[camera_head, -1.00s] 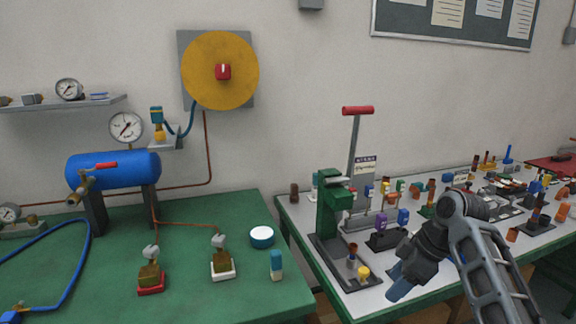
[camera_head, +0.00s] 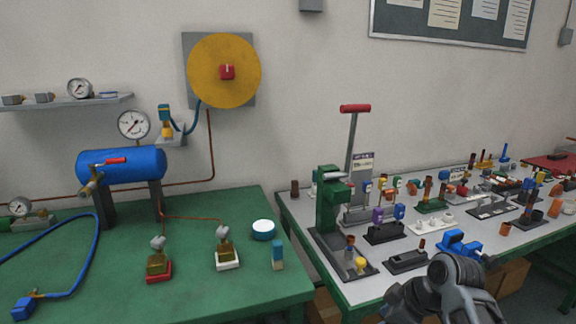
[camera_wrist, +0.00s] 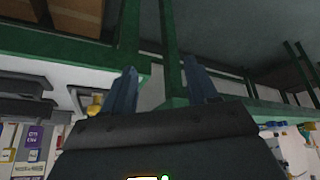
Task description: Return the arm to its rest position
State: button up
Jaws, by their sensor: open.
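My gripper (camera_wrist: 162,88) shows in the wrist view with its two blue fingers spread apart and nothing between them. Green table framing and a grey floor show beyond the fingers. In the head view my arm is folded low at the bottom right, in front of the right bench's front edge. The fingers cannot be made out there.
The right bench (camera_head: 365,290) holds a green press (camera_head: 328,205), a blue part (camera_head: 460,243) close behind my arm, and several small racks. The left green table (camera_head: 215,290) carries a blue tank (camera_head: 122,165). Cardboard boxes (camera_head: 512,277) sit under the right bench.

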jog(key=s+a+f+m+t+h, duration=0.1)
jog(key=s+f+m+t, duration=0.1)
jog(key=s+f, duration=0.35)
jog(key=s+a+f+m+t, duration=0.1)
jog(key=s+a+f+m, duration=0.1)
jog(key=s, duration=0.6)
jog(key=s+a+f+m+t+h, duration=0.1)
jog(key=s+f+m+t, duration=0.15)
jog(key=s, duration=0.35)
jog(key=s+d+r+m+t+h, duration=0.15)
jog(key=s+r, duration=0.25)
jog(key=s, duration=0.6)
jog(key=s+d+r+m+t+h, duration=0.15)
jog(key=s+r, duration=0.35)
jog(key=s, duration=0.6)
jog(key=s+d+r+t, duration=0.1)
jog(key=s+r, duration=0.2)
jog(key=r, duration=0.3)
jog(key=s+r+m+t, duration=0.1)
jog(key=s+r, duration=0.3)
jog(key=r, duration=0.2)
jog(key=shift+s+d+r+t+y, duration=0.25)
jog(key=shift+d+r+t+y, duration=0.1)
jog(key=shift+r+y, duration=0.05)
